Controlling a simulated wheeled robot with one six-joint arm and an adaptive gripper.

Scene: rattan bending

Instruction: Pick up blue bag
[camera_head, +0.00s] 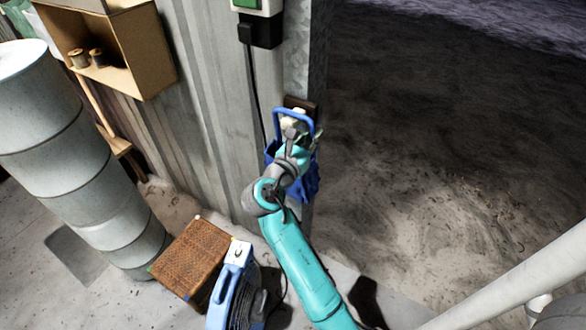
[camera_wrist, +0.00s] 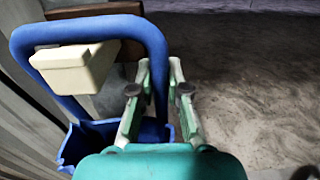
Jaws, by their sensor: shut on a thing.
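The blue bag (camera_head: 311,181) is at the metal post, with its looped handle (camera_head: 293,110) standing upright. In the wrist view the handle (camera_wrist: 92,28) arches over a cream block-shaped peg (camera_wrist: 75,66), and the bag's open top (camera_wrist: 85,143) shows below. My gripper (camera_head: 299,134) is at the right side of the handle. In the wrist view its two fingers (camera_wrist: 160,72) reach past that side and are shut on the handle of the blue bag. My arm hides much of the bag in the head view. Whether the handle rests on the peg cannot be told.
A corrugated wall (camera_head: 212,100) with a wooden shelf box (camera_head: 140,50) is at the left. A grey drum (camera_head: 75,165), a woven brown box (camera_head: 193,256) and a blue cable reel (camera_head: 228,292) stand on the floor. Open dirt ground (camera_head: 450,130) lies to the right.

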